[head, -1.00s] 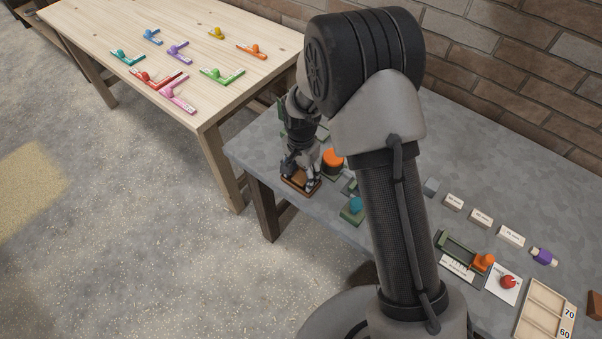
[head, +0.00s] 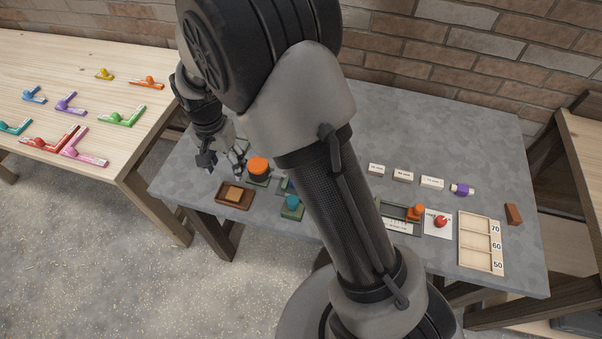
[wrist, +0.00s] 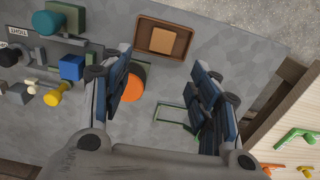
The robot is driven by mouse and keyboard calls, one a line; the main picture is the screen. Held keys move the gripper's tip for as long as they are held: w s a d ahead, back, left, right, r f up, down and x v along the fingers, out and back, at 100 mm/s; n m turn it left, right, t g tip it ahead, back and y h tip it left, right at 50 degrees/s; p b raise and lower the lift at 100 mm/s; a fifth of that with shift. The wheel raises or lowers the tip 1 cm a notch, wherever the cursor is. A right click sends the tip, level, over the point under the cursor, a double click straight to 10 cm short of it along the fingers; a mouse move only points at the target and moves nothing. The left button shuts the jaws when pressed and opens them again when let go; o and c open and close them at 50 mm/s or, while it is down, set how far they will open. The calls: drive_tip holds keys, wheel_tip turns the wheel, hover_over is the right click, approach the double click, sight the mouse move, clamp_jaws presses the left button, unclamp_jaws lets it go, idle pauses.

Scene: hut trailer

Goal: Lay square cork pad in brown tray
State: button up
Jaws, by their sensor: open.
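The square cork pad (head: 234,193) is light tan and lies inside the brown tray (head: 221,202) at the front left of the grey table. In the wrist view the pad (wrist: 158,42) rests on the floor of the tray (wrist: 141,34), inside its rim on all sides. My gripper (head: 222,172) is open and empty, above the table just behind the tray and apart from it. In the wrist view its two fingers (wrist: 166,92) stand wide apart with nothing held between them.
An orange round-topped piece (head: 258,166) stands right beside the gripper, and a teal-knobbed block (head: 292,204) is right of the tray. A green square outline (wrist: 176,119) lies on the table below the fingers. A wooden table (head: 100,140) with coloured L-shaped pieces stands left.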

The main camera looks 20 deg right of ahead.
drive_tip(key=s+d+r+n+t, duration=0.1)
drive_tip(key=s+d+r+n, duration=0.1)
drive_tip(key=s+d+r, duration=0.45)
drive_tip(key=s+d+r+n+t, duration=0.1)
drive_tip(key=s+d+r, duration=0.15)
drive_tip(key=r, duration=0.75)
drive_tip(key=s+d+r+n+t, duration=0.1)
drive_tip(key=s+d+r+n, duration=0.1)
drive_tip(key=s, duration=0.6)
drive_tip(key=s+d+r+n+t, duration=0.1)
drive_tip(key=s+d+r+n, duration=0.1)
drive_tip(key=s, duration=0.6)
drive_tip(key=shift+s+d+r, duration=0.25)
drive_tip(key=shift+s+d, duration=0.05)
drive_tip(key=shift+d, duration=0.15)
drive_tip(key=shift+c, duration=0.5)
